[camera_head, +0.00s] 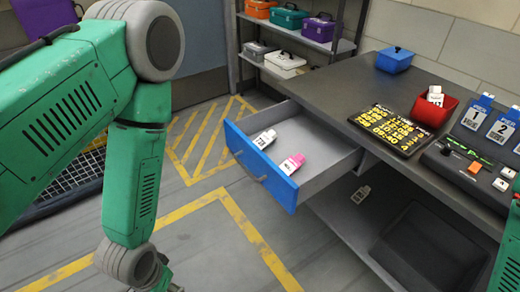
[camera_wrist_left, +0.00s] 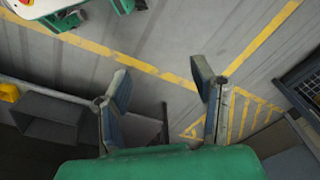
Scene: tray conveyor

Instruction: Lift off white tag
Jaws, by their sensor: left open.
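A white tag (camera_head: 265,139) with dark print lies in the open blue-fronted drawer (camera_head: 262,165). A pink tag (camera_head: 292,163) lies beside it, nearer the drawer front. My right gripper is outside both views.
The dark counter (camera_head: 390,85) carries a black-and-yellow board (camera_head: 392,129), a blue bin (camera_head: 394,60) and a control panel with blue numbered tags (camera_head: 466,118). A black bin (camera_head: 430,247) sits below. Toolboxes fill the back shelf (camera_head: 320,44). The yellow-marked floor is free left of the drawer.

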